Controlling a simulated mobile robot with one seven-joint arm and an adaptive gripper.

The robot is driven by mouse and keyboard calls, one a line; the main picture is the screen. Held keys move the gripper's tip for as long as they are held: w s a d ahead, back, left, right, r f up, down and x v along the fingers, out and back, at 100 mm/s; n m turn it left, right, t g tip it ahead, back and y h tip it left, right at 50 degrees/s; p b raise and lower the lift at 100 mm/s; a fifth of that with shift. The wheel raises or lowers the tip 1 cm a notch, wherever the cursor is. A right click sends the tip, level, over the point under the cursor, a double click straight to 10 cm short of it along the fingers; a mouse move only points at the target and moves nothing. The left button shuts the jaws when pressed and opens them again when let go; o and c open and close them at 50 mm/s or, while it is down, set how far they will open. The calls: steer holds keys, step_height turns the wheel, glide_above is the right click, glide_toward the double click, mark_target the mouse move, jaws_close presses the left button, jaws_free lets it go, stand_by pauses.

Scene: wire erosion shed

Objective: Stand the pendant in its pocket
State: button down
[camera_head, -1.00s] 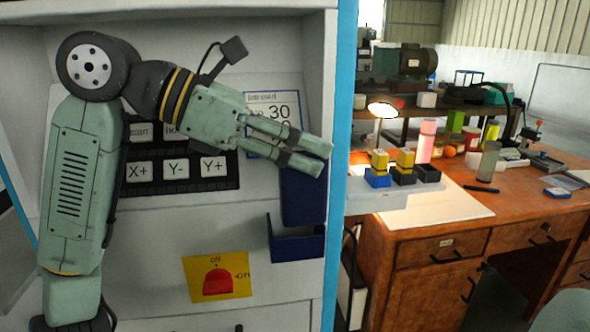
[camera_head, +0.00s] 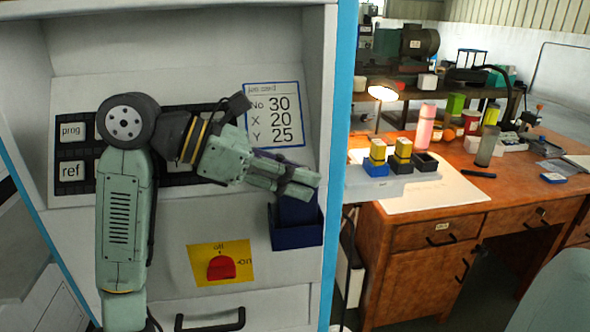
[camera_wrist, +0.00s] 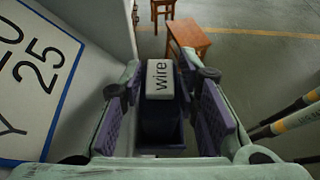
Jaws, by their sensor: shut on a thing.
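The pendant (camera_wrist: 160,78) shows in the wrist view as a block with a pale face marked "wire", between the purple pads of my gripper (camera_wrist: 168,100). My gripper is shut on it. Dark blue shows below the pale face; I cannot tell there where pendant ends and pocket begins. In the head view my gripper (camera_head: 302,184) is just above the dark blue pocket (camera_head: 297,238) on the machine front. A dark blue upright part shows between fingers and pocket; I cannot tell if it is the pendant or the pocket's back. My fingers hide the rest.
A card with numbers (camera_head: 275,115) is above my gripper. A yellow plate with a red switch (camera_head: 222,268) is left of the pocket, a drawer handle (camera_head: 210,320) below. A cluttered wooden bench (camera_head: 420,215) stands right. The wrist view shows stools (camera_wrist: 188,36) on the floor.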

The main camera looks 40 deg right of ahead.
steer(key=shift+f, duration=0.1)
steer(key=shift+f, duration=0.15)
steer(key=c, duration=1.2)
jaws_free()
steer(key=shift+r, duration=0.35)
steer(key=b+v, duration=0.2)
steer(key=v, duration=1)
steer(key=shift+a+f+b, duration=0.1)
steer(key=shift+f+b, duration=0.05)
steer(key=shift+b, duration=0.25)
